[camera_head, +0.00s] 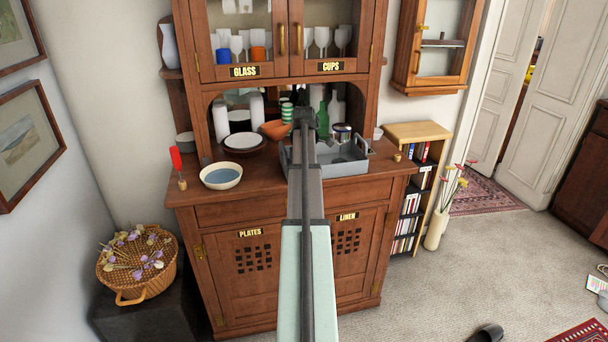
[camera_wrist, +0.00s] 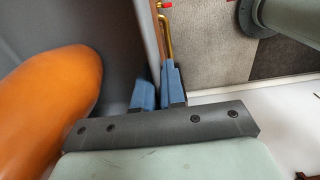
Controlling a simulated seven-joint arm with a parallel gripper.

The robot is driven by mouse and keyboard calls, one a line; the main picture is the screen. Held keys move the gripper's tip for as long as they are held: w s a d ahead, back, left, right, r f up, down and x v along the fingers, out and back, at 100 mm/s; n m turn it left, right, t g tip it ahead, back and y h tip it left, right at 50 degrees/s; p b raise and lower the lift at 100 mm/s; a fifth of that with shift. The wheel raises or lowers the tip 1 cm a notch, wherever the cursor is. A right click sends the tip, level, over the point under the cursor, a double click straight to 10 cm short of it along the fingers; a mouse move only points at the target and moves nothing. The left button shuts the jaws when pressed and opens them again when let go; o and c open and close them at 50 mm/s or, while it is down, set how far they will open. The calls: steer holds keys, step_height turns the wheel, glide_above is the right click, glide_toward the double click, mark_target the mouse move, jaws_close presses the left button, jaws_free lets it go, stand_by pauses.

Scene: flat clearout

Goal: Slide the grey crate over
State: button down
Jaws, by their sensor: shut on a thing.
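The grey crate (camera_head: 345,168) stands on the wooden sideboard's counter, right of centre in the head view. My arm crosses in front of it and hides part of its left side. My gripper (camera_head: 304,118) is at the crate's back left in the head view, its fingers hard to make out there. In the wrist view the two blue fingers of my gripper (camera_wrist: 157,85) are close together, shut at the edge of a grey surface (camera_wrist: 115,40) that looks like the crate's wall. The exact contact is partly hidden.
A white plate (camera_head: 243,141) and a blue-filled bowl (camera_head: 221,176) stand farther left. Green bottles (camera_head: 323,118) and a tin (camera_head: 342,132) stand near the crate.

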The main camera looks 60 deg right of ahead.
steer(key=shift+w+d, duration=3.6)
steer(key=c, duration=1.1)
jaws_free()
steer(key=shift+c, duration=0.2)
step_height(320, 180, up, 14)
steer(key=shift+f, duration=0.1)
